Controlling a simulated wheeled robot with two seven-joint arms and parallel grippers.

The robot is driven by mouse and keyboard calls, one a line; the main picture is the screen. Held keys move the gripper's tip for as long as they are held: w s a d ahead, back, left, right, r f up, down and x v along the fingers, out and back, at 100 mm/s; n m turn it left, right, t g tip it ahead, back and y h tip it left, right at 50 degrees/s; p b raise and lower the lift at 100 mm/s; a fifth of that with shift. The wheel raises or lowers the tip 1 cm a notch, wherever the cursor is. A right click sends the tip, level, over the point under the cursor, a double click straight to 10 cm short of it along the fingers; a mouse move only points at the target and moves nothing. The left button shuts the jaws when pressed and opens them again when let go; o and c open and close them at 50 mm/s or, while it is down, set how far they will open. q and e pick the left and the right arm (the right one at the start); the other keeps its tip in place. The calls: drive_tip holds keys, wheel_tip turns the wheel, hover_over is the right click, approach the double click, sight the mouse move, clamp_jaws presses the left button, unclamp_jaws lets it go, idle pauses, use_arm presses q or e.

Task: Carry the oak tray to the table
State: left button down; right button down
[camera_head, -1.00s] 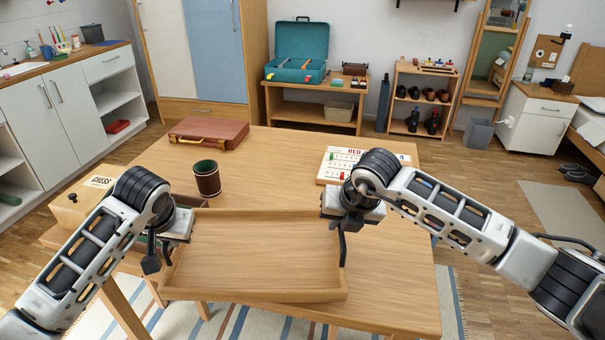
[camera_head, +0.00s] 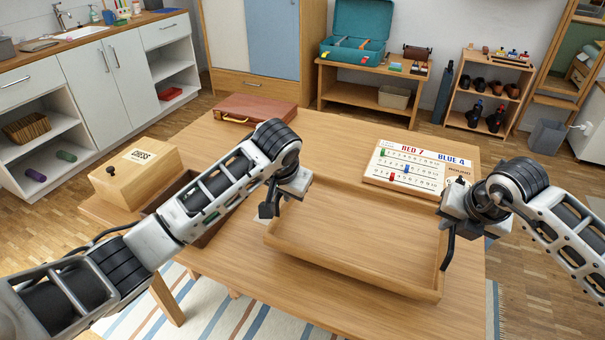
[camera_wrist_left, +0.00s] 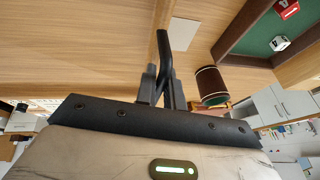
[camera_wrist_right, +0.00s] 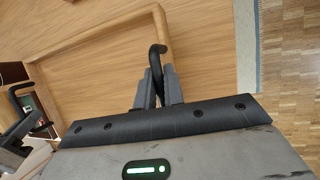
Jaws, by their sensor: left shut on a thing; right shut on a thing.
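The oak tray (camera_head: 350,232) is a shallow, empty, light wood tray with low rims. It is over the front right part of the wooden table (camera_head: 340,124); I cannot tell whether it touches the top. My left gripper (camera_head: 269,207) is at its left end, shut on a black handle that also shows in the left wrist view (camera_wrist_left: 164,62). My right gripper (camera_head: 448,232) is at its right end, shut on the other black handle, seen in the right wrist view (camera_wrist_right: 157,58). The tray looks about level.
A scoreboard (camera_head: 418,168) lies just behind the tray. A red-brown case (camera_head: 255,108) is at the table's back. A wooden chess box (camera_head: 138,172) and a green-lined box (camera_wrist_left: 270,40) are at the left. A dark cup (camera_wrist_left: 210,84) stands near that box.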

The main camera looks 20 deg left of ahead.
sight(284, 206)
use_arm(q)
drive_tip(key=shift+f, duration=0.1)
use_arm(e)
drive_tip(key=shift+d+f, duration=0.1)
